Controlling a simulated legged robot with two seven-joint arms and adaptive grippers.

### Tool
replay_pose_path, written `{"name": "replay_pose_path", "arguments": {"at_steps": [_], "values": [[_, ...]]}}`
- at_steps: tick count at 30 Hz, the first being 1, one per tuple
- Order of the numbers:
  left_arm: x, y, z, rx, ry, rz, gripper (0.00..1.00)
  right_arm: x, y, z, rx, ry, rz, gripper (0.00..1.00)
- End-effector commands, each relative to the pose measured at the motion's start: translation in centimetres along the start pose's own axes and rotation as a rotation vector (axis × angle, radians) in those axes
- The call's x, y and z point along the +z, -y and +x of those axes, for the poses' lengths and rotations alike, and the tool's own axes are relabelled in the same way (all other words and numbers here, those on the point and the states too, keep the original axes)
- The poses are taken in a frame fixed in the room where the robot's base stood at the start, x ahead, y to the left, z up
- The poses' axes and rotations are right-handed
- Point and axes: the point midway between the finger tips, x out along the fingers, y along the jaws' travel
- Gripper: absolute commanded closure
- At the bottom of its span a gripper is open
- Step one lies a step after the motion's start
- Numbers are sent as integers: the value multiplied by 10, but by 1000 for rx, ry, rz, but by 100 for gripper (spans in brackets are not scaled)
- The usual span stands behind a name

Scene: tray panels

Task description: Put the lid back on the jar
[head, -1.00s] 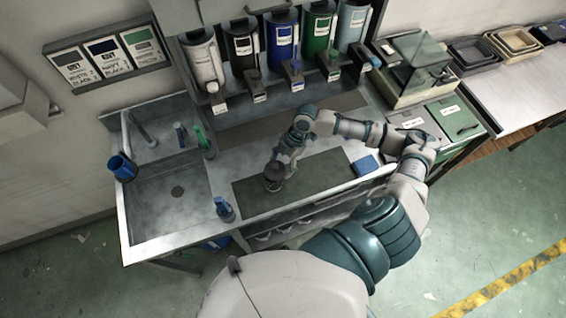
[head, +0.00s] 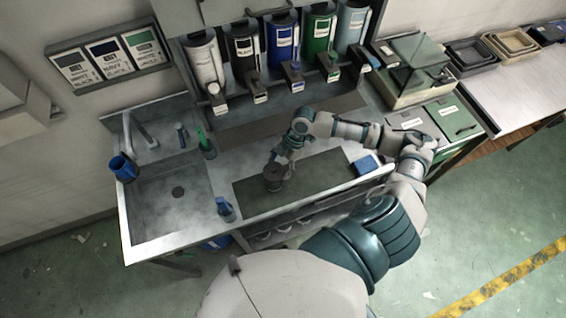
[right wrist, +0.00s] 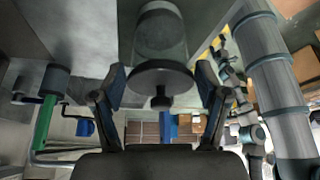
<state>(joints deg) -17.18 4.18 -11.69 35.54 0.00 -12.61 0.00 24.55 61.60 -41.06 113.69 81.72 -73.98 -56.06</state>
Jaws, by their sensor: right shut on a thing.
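The jar (head: 273,186) stands upright on the dark mat (head: 320,178) on the bench, and its pale glass body (right wrist: 160,35) shows in the right wrist view. The dark lid (right wrist: 160,78) with its small knob (right wrist: 160,102) is at the jar's mouth, lined up with it. I cannot tell whether it is fully seated. My left gripper is not in view.
A blue sponge-like block (head: 366,165) lies right of the mat. A blue bottle (head: 225,208) stands near the front edge, left of the mat. A sink (head: 170,205) is at the left. Several coloured dispensers (head: 281,45) line the back.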

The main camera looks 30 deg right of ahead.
Motion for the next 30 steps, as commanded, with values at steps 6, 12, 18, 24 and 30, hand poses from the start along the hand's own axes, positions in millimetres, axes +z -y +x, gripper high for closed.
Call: {"name": "replay_pose_path", "arguments": {"at_steps": [6,12,18,24,30], "values": [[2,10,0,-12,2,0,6,4,0,0,0,-3,1,53],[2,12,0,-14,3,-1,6,4,0,0,0,-4,1,53],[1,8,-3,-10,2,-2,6,4,0,-1,0,-4,1,53],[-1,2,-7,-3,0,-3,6,1,0,0,0,-1,1,53],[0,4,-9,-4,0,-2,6,1,0,0,1,-1,0,53]]}}
